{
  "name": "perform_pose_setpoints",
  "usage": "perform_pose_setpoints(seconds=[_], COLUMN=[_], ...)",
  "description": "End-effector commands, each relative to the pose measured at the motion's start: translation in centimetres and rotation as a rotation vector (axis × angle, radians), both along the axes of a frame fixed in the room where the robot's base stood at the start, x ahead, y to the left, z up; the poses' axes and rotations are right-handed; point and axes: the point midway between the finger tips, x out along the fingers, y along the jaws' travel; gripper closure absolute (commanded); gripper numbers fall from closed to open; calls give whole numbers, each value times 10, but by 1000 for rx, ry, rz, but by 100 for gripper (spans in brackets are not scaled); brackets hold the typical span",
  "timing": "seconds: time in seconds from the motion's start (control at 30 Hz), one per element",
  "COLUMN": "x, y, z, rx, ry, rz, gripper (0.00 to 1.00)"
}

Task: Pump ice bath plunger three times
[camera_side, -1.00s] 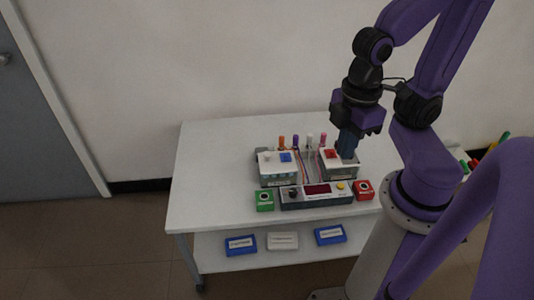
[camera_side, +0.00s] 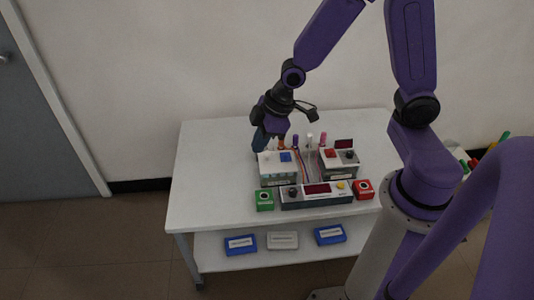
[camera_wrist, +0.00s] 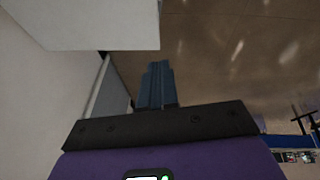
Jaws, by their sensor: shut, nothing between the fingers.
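The pale knob is partly hard to make out beside my fingers. My gripper (camera_side: 258,146) is shut and empty, at the box's back left corner. Whether its tips touch the box cannot be told. In the wrist view my blue-grey fingers (camera_wrist: 155,86) are together, with no plunger between them.
A second box (camera_side: 338,166) with a red block and black knob stands right. Coloured tubes (camera_side: 309,141) stand between and behind the boxes. The table's left part (camera_side: 208,180) is clear.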

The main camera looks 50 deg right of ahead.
Motion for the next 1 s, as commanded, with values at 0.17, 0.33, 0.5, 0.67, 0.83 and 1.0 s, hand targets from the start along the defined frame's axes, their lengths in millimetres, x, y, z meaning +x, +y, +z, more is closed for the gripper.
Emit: perform_pose_setpoints(seconds=[0.17,0.33,0.5,0.67,0.83,1.0], x=[53,94,123,137,141,142], y=[-31,-71,-119,-165,-201,-217], z=[-34,-65,-97,-125,-143,-151], rx=[9,3,-20,-55,-89,-109], ry=[-92,-188,-285,-370,-436,-468], rz=[-58,-109,-161,-208,-243,-260], gripper=[100,100,100,100,100,100])
